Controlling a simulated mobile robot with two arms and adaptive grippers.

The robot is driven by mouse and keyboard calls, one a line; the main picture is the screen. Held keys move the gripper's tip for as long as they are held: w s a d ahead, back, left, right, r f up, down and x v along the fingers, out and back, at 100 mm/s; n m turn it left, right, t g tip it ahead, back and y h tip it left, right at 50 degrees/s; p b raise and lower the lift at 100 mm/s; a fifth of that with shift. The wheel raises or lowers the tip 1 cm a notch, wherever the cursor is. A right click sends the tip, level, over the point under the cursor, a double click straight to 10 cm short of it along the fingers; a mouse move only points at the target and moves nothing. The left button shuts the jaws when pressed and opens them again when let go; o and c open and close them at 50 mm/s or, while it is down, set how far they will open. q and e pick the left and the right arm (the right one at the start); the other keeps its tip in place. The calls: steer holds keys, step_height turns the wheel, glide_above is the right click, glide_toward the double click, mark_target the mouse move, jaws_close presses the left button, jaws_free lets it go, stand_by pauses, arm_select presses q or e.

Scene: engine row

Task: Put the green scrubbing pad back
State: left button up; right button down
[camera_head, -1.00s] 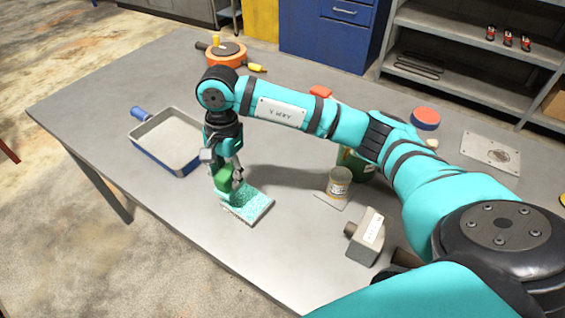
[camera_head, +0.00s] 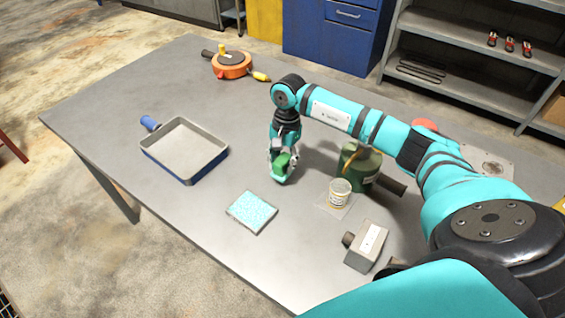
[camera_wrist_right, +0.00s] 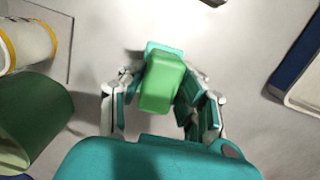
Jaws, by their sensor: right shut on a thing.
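The green scrubbing pad (camera_head: 282,161) is a small green block. My right gripper (camera_head: 283,165) is shut on it over the middle of the table, left of the green canister (camera_head: 357,165). In the right wrist view the pad (camera_wrist_right: 161,82) sits between the two fingers of my right gripper (camera_wrist_right: 160,95). I cannot tell whether the pad touches the table. A flat teal speckled square (camera_head: 251,212) lies on the table, in front and to the left of the gripper. My left gripper is not in view.
A grey tray with a blue handle (camera_head: 184,173) is at left. An orange reel (camera_head: 232,67) stands at the back. A small can (camera_head: 339,193) on a pale square and a grey block-headed tool (camera_head: 367,245) are at right. The grey table (camera_head: 130,112) is clear at far left.

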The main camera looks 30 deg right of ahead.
steer(key=shift+f+p, duration=0.3)
steer(key=shift+f, duration=0.6)
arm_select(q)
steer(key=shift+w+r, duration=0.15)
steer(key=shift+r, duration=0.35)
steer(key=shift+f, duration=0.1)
arm_select(e)
steer(key=shift+f, duration=0.15)
steer(key=shift+f+b, duration=0.1)
steer(key=shift+b, duration=0.3)
steer(key=c, duration=0.9)
jaws_free()
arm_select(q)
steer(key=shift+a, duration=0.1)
